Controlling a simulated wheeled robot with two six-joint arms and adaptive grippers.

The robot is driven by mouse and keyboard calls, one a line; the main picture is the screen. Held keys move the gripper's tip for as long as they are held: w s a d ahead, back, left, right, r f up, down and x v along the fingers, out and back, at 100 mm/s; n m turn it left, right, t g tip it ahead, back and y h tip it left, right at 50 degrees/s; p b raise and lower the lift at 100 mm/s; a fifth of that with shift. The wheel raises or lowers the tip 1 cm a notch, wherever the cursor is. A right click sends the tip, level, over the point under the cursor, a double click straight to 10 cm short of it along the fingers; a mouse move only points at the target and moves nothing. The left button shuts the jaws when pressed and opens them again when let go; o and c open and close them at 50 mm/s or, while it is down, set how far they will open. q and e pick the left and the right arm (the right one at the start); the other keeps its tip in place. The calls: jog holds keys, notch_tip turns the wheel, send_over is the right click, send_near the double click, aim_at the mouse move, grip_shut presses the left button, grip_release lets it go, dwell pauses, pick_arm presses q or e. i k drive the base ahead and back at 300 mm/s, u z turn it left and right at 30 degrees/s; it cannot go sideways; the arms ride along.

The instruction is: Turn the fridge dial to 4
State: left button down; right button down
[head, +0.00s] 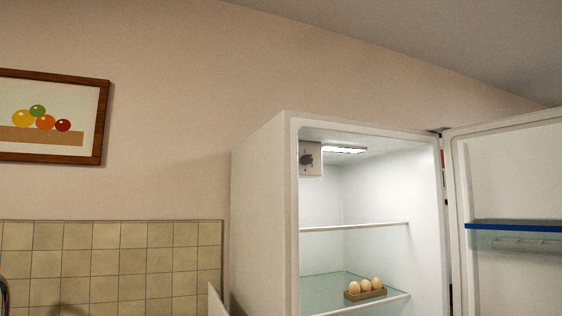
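The fridge (263,200) stands at the centre right with its door (505,180) swung open to the right. The fridge dial (307,159) is a small dark knob on a pale box at the upper left inside the fridge. It is too small to read any number or its setting. Neither of my grippers shows in the head view.
A lit lamp (344,150) is under the fridge ceiling. An upper shelf (365,226) is bare, and an egg holder (366,294) with three eggs sits on a glass shelf below. The door has a blue-edged rack (515,227). A framed fruit picture (99,125) hangs at left.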

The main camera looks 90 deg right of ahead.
aim_at(306, 160)
jog(key=k, duration=0.6)
jog(key=z, duration=2.55)
jog(key=i, duration=0.5)
jog(key=u, duration=1.65)
jog(key=i, duration=0.85)
jog(key=z, duration=2.55)
